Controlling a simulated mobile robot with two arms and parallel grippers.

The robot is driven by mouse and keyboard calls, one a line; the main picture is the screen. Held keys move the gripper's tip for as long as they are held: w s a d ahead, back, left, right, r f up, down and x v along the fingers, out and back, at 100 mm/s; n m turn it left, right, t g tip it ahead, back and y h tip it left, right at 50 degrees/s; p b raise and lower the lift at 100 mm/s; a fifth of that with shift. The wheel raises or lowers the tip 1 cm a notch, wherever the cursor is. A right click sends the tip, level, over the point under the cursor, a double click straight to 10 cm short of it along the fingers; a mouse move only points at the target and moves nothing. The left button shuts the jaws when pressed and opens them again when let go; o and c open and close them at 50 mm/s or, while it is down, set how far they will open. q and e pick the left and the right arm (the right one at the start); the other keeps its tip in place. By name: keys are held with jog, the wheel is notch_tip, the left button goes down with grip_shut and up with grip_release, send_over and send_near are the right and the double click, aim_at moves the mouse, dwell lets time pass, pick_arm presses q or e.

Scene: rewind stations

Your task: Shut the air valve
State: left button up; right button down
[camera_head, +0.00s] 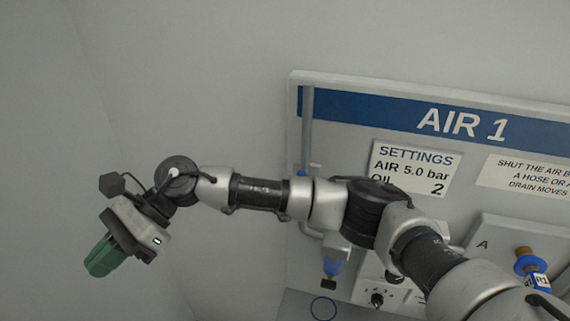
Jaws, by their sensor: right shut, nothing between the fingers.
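My right gripper (103,262) has green fingers and is shut and empty. It hangs at the left of the view, pointing down, in front of bare wall and well left of the air panel (296,130). A grey pipe (308,125) runs down the panel's left side. A small blue part (302,173) shows on this pipe just above my right arm; I cannot tell for sure whether it is the air valve's handle. My arm crosses in front of the pipe and hides what lies behind it. My left gripper is not in view.
The panel bears a blue "AIR 1" band (400,112), a settings card (415,168) and a shut-the-air notice (530,178). The left side is free.

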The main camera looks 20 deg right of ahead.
jog(key=w+d+n+t+h, duration=0.3)
jog(key=w+d+n+h, duration=0.1)
jog(key=w+d+h, duration=0.4)
jog(key=w+d+r+t+h, duration=0.1)
jog(key=w+d+r+h, duration=0.1)
jog(key=d+r, duration=0.3)
jog(key=w+d+r+h, duration=0.3)
jog(key=d+r+h, duration=0.2)
jog(key=d, duration=0.6)
jog(key=shift+w+d+r+t+h, duration=0.3)
jog(key=shift+d+r+t, duration=0.1)
jog(key=shift+r, duration=0.35)
jog(key=s+d+f+p, duration=0.4)
jog(key=d+f+p, duration=0.1)
jog(key=f, duration=0.4)
jog(key=shift+s+d+f, duration=0.15)
jog(key=shift+s+d, duration=0.1)
jog(key=shift+d, duration=0.45)
jog(key=shift+w, duration=0.1)
